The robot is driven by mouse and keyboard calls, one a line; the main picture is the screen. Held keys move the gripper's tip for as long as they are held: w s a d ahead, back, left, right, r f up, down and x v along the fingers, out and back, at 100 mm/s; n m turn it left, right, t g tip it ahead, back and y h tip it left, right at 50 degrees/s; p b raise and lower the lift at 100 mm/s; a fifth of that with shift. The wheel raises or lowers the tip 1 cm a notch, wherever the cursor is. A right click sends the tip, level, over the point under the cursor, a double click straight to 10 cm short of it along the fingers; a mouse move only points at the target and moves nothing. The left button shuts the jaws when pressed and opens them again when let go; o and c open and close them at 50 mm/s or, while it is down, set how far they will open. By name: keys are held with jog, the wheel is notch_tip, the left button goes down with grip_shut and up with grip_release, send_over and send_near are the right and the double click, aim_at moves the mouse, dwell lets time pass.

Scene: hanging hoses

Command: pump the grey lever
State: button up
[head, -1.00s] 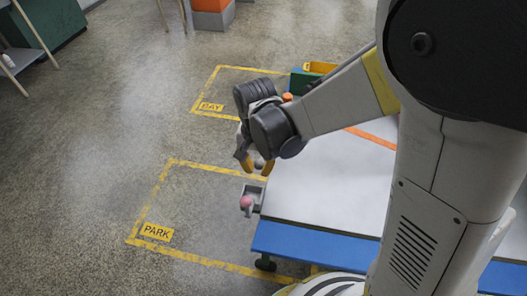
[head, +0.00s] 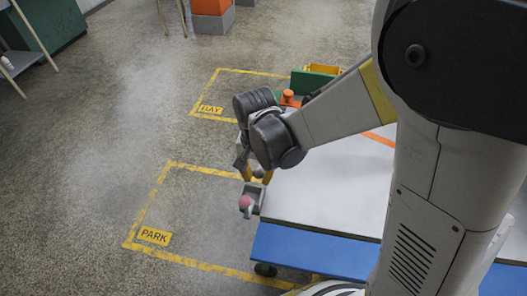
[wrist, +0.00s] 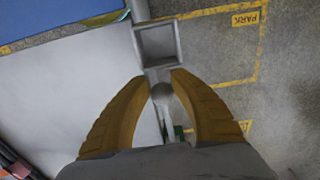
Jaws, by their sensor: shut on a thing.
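My gripper (head: 257,174) is low at the left edge of the white-topped table (head: 330,190). In the wrist view its two yellow fingers (wrist: 162,84) are closed around a small round grey knob (wrist: 161,92), which appears to be the end of the grey lever. The rest of the lever is mostly hidden by the fingers and wrist. A square, hollow grey holder (wrist: 160,44) lies just beyond the fingertips. In the head view, a pinkish-red knob (head: 245,202) on a grey mount sticks out from the table edge, just below my gripper.
A blue band (head: 310,248) runs along the table's near side. An orange knob (head: 288,98) and a green block (head: 312,82) stand behind my arm. Yellow floor lines mark PARK (head: 154,236) and BAY (head: 210,109). The floor to the left is open.

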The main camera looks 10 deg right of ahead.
jog(key=shift+f+b, duration=0.55)
jog(key=shift+f, duration=1.25)
jog(key=shift+r, duration=0.1)
notch_tip(320, 180, up, 8)
jog(key=p, duration=0.6)
jog(key=shift+w+d+r, duration=0.1)
jog(key=shift+w, duration=0.05)
jog(key=shift+w+d+r+p, duration=0.1)
jog(key=shift+w+r+p, duration=0.2)
jog(key=shift+r+p, duration=0.35)
jog(key=shift+w+d+r+p, duration=0.1)
jog(key=shift+w+r+p, duration=0.2)
jog(key=shift+r+p, duration=0.35)
jog(key=shift+w+d+r+p, duration=0.1)
jog(key=shift+w+r+p, duration=0.25)
jog(key=shift+r, duration=0.45)
